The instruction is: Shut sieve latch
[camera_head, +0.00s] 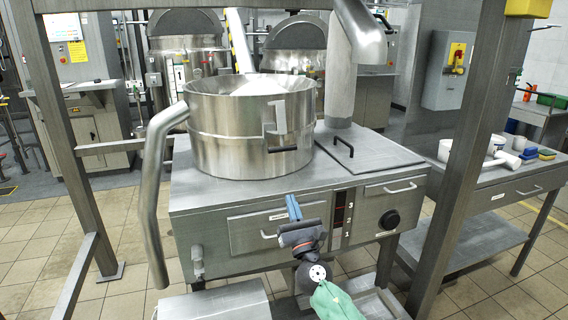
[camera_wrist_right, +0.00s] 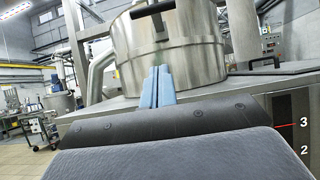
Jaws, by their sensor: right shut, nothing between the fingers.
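The sieve (camera_head: 235,130) is a big round steel drum with a band around its middle, standing on a steel cabinet. On its front right is a bracket-shaped latch or handle (camera_head: 281,142), beside a pale number 1. I cannot tell for sure whether it is the latch, or whether it is shut. A dark bar with a stem (camera_wrist_right: 152,9) shows on the drum in the wrist view. My right gripper (camera_head: 293,207) has blue fingers, pressed together and empty, in front of the cabinet, below the drum and apart from it. The fingers also show in the wrist view (camera_wrist_right: 158,85). My left gripper is out of view.
The cabinet top (camera_head: 190,195) carries a flat lid with a dark handle (camera_head: 344,146). A drawer (camera_head: 255,228) and a dark knob (camera_head: 390,219) are on its front. Steel posts (camera_head: 455,150) stand at both sides. A side table (camera_head: 500,180) holds small items.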

